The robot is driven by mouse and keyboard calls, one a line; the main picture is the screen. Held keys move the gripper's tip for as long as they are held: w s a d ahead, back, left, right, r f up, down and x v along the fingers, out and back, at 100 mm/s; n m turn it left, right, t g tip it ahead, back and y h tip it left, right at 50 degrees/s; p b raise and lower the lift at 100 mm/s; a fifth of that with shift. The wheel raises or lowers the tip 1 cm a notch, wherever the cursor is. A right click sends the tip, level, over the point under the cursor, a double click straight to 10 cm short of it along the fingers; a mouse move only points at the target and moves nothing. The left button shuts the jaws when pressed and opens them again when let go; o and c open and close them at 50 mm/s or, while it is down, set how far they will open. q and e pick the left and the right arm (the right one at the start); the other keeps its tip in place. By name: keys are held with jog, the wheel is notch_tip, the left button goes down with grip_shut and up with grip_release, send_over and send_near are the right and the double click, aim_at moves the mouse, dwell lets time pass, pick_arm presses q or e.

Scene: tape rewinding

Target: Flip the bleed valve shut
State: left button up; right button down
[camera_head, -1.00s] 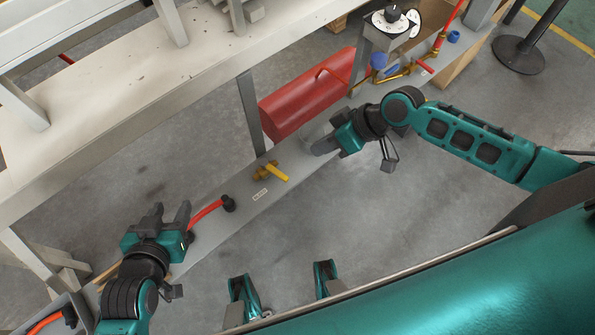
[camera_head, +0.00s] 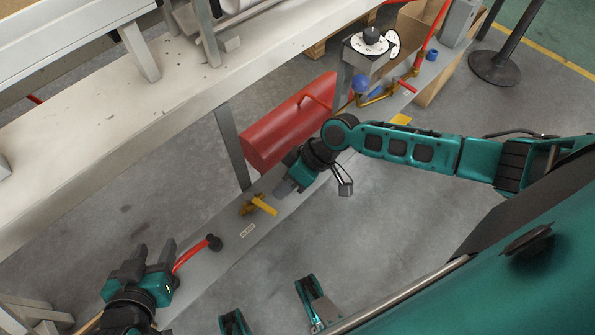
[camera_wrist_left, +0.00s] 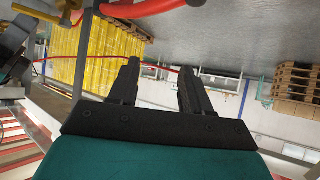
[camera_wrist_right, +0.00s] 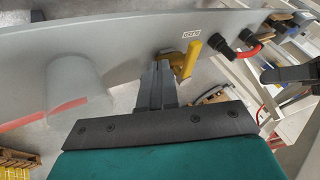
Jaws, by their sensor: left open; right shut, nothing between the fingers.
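The bleed valve is a brass fitting with a yellow lever handle (camera_head: 264,206) on the grey panel, beside a small white label (camera_head: 247,231). In the right wrist view the yellow handle (camera_wrist_right: 191,57) stands just beyond my fingertips. My right gripper (camera_head: 283,190) is shut and empty, a little to the upper right of the valve; its closed fingers also show in the right wrist view (camera_wrist_right: 157,70). Whether they touch the handle I cannot tell. My left gripper (camera_head: 153,252) is open and empty at the lower left, near a red hose with a black end (camera_head: 213,242).
A red cylindrical tank (camera_head: 290,125) lies behind the panel. A white-faced gauge (camera_head: 371,45), brass fittings and blue caps are at the upper right. A pale workbench (camera_head: 130,130) runs along the upper left. The grey panel (camera_head: 225,262) is narrow.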

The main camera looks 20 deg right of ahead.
jog(key=shift+s+a+r, duration=0.1)
jog(key=shift+s+a, duration=0.35)
jog(key=shift+a, duration=0.25)
jog(key=shift+s+a, duration=0.1)
jog(key=shift+a, duration=0.05)
